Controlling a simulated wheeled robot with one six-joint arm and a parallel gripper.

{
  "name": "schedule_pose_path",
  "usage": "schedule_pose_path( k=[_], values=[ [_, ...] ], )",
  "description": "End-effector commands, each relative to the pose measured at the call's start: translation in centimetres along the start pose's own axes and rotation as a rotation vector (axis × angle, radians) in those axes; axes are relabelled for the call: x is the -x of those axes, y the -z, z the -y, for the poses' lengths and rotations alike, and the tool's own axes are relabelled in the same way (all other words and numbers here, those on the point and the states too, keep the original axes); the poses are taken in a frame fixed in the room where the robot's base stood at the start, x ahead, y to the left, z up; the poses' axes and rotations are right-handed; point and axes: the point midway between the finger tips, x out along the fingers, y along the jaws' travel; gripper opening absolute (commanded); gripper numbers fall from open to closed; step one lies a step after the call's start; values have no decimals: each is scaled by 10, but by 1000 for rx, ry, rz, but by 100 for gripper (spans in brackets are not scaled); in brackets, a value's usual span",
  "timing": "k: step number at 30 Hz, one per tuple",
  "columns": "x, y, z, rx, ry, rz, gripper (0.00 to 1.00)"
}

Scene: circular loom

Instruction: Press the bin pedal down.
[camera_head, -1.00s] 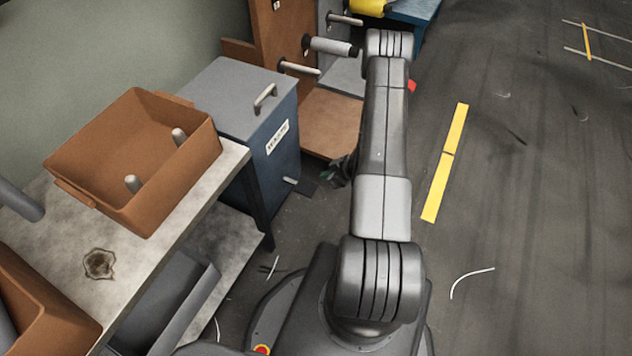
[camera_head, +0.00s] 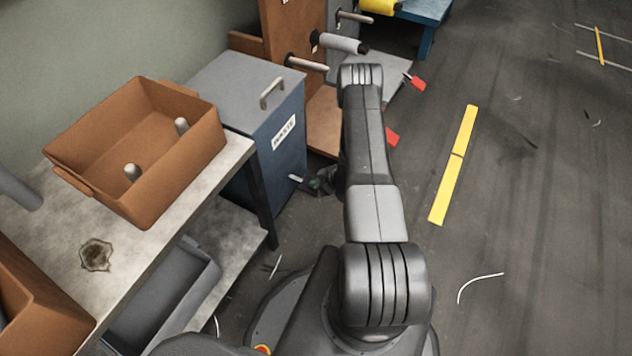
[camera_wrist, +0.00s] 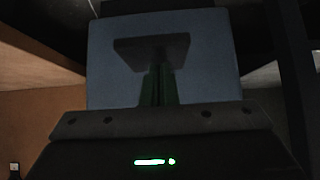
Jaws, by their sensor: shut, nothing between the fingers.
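The waste bin (camera_head: 265,150) is a blue box with a grey lid and handle, and its lid is shut. It stands beyond the workbench. Its pedal juts out low at the front; in the head view only a pale stub (camera_head: 295,178) shows clearly, and my gripper hides the rest. In the wrist view the pedal is a dark flat plate (camera_wrist: 150,48) against the bin's blue face (camera_wrist: 215,60). My gripper (camera_head: 318,184) is low at the pedal, with shut, empty fingers (camera_wrist: 157,80) that line up with the plate. I cannot tell whether they touch it.
A workbench (camera_head: 150,255) with a brown crate (camera_head: 205,150) stands at the left, near the bin. A brown rack (camera_head: 290,40) with spool pegs stands behind the bin. Red flags (camera_head: 392,137) lie right of my forearm. The floor at the right is open.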

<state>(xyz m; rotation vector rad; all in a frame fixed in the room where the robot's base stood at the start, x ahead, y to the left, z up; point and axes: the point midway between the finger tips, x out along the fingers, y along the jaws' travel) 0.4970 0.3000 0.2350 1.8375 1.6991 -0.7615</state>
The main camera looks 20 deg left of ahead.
Motion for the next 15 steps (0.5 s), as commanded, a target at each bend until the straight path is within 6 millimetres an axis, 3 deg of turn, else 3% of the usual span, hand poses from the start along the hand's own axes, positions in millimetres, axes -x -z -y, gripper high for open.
schedule_pose_path(
  k=[8,15],
  values=[
    [-1,-1,0,0,0,-4,0],
    [-11,-16,0,-2,0,-91,0]
  ],
)
